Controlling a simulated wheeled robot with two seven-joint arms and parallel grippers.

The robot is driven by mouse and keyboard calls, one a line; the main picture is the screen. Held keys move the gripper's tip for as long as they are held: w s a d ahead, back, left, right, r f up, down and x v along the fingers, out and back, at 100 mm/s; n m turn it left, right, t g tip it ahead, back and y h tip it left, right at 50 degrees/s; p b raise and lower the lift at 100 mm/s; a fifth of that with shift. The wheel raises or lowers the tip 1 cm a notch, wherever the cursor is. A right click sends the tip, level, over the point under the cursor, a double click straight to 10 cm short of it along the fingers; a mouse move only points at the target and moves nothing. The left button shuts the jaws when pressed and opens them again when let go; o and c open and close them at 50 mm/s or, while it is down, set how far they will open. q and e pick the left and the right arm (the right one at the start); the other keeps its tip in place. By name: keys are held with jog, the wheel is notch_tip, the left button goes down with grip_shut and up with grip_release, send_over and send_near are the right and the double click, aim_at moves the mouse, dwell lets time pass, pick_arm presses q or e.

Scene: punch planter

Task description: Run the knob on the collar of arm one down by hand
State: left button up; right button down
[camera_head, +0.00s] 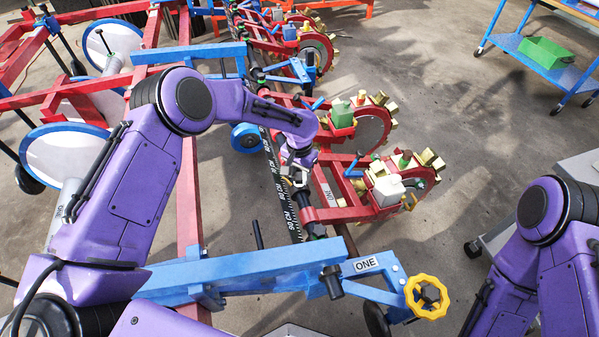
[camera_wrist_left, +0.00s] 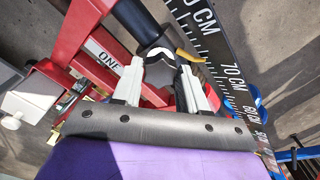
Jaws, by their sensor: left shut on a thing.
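Arm one is the red arm with a white ONE label (camera_head: 326,193) beside the black ruled bar (camera_head: 275,165). Its label (camera_wrist_left: 103,52) also shows in the wrist view. My left gripper (camera_head: 297,181) is down at the bar, next to the inner end of this arm. In the wrist view its two pale fingers (camera_wrist_left: 158,82) are closed on a dark rounded knob (camera_wrist_left: 158,58) at the collar. The fingers and wrist hide much of the collar, and its contact with the bar cannot be made out. My right gripper is outside the picture; only its purple arm shows.
A blue frame beam (camera_head: 245,265) crosses the foreground, with a second ONE plate (camera_head: 366,264) and a yellow handwheel (camera_head: 427,296). Red punch wheels (camera_head: 385,190) stand right of the bar. A blue cart (camera_head: 545,50) with a green bin is far right. Open floor lies between.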

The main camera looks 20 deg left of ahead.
pick_arm(q)
jog(key=m+p, duration=0.1)
jog(key=m, duration=0.1)
jog(key=shift+r+m, duration=0.1)
jog(key=shift+m, duration=0.2)
jog(key=shift+m+p, duration=0.4)
jog(key=shift+m, duration=1.3)
jog(key=o, duration=1)
jog(key=shift+o, duration=0.2)
notch_tip(320, 180, up, 10)
jog(key=shift+r+p, duration=0.2)
jog(key=shift+p, duration=0.15)
notch_tip(320, 180, up, 11)
send_over(299, 176)
jog(key=shift+w+f+p, duration=0.1)
jog(key=shift+f+p, duration=0.1)
jog(key=shift+p, duration=0.25)
